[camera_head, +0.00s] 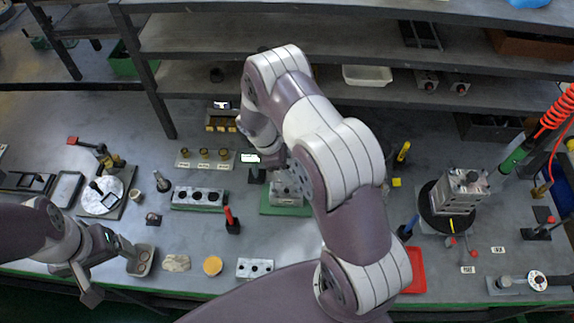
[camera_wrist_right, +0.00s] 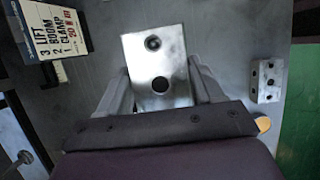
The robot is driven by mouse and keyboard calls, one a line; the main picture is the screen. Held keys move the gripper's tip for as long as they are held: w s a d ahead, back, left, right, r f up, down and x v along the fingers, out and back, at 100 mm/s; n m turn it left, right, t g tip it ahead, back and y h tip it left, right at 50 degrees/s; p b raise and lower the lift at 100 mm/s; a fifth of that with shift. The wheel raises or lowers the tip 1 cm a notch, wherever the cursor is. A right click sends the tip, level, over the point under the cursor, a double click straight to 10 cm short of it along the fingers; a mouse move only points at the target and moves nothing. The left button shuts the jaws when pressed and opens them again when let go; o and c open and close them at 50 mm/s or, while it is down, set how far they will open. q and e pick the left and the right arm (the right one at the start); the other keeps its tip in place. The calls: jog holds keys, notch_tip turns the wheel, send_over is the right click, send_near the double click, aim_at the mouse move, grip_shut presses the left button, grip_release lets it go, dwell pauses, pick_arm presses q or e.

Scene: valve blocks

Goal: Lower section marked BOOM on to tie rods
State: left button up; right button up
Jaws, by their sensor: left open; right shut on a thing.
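My right gripper (camera_wrist_right: 158,92) is shut on a bright metal block (camera_wrist_right: 155,52) with two dark holes in its top face. No BOOM mark on the block is legible. In the head view my right arm reaches down near a metal block on a green mat (camera_head: 270,208); my arm partly covers this spot, so I cannot tell whether that block is the held one. Tie rods cannot be made out. A card (camera_wrist_right: 55,32) lists LIFT, BOOM, CLAMP and 20 N m in the wrist view. My left gripper (camera_head: 108,268) is open and empty at the lower left.
A metal block assembly (camera_head: 460,192) stands on a dark round base at right. A block with several holes (camera_head: 198,197) lies left of the green mat. A red-handled tool (camera_head: 231,222), a red tray (camera_head: 413,270) and a small drilled block (camera_head: 255,268) lie nearer the front.

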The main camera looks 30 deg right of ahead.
jog(key=shift+f+b, duration=1.55)
jog(key=shift+f, duration=0.5)
jog(key=o, duration=1.5)
jog(key=b+v, duration=0.3)
jog(key=v, duration=0.6)
jog(key=shift+a, duration=0.15)
jog(key=p+v, duration=0.2)
jog(key=v, duration=0.1)
jog(key=shift+r+p, duration=0.3)
jog(key=shift+r, duration=0.1)
jog(key=shift+f, duration=0.15)
